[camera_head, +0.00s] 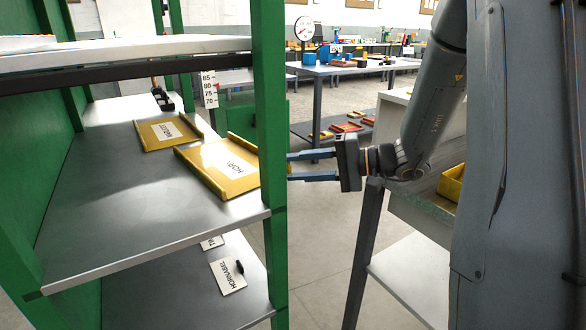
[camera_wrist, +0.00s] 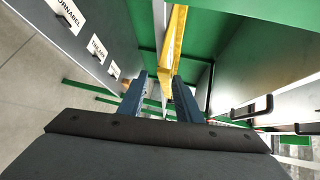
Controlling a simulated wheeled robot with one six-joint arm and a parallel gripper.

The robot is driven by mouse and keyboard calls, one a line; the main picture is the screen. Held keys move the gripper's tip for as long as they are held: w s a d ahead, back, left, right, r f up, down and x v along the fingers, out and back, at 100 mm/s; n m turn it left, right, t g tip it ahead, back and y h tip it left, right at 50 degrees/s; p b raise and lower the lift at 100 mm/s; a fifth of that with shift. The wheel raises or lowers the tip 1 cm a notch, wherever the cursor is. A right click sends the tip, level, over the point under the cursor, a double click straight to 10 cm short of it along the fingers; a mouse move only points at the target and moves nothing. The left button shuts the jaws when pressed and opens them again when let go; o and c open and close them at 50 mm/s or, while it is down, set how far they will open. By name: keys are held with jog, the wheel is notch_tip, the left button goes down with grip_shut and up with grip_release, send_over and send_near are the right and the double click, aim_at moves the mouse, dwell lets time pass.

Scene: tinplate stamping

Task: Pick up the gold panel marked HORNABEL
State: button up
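The nearer gold panel (camera_head: 205,163) lies flat on the middle shelf. Its white label shows letters starting "HOR", and a green post partly hides its right end. In the wrist view a gold panel's edge (camera_wrist: 174,48) shows ahead of my fingers, in line with the gap. A second gold panel (camera_head: 157,138) lies behind it, its label too small to read surely. My gripper (camera_head: 290,167) is open and empty, its two blue fingers pointing at the shelf, just right of the post. The open fingers also show in the wrist view (camera_wrist: 160,80).
The green post (camera_head: 270,100) stands at the shelf's front right. The grey middle shelf (camera_head: 110,215) is clear at left. An upper shelf (camera_head: 120,52) hangs above. Cards, one reading HORNABEL (camera_head: 228,276), are on the lower level. A workbench (camera_head: 440,225) stands right.

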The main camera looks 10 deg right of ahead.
jog(key=shift+c, duration=0.3)
grip_shut()
notch_tip(320, 180, up, 2)
jog(key=shift+r+p, duration=0.25)
jog(key=shift+p, duration=0.5)
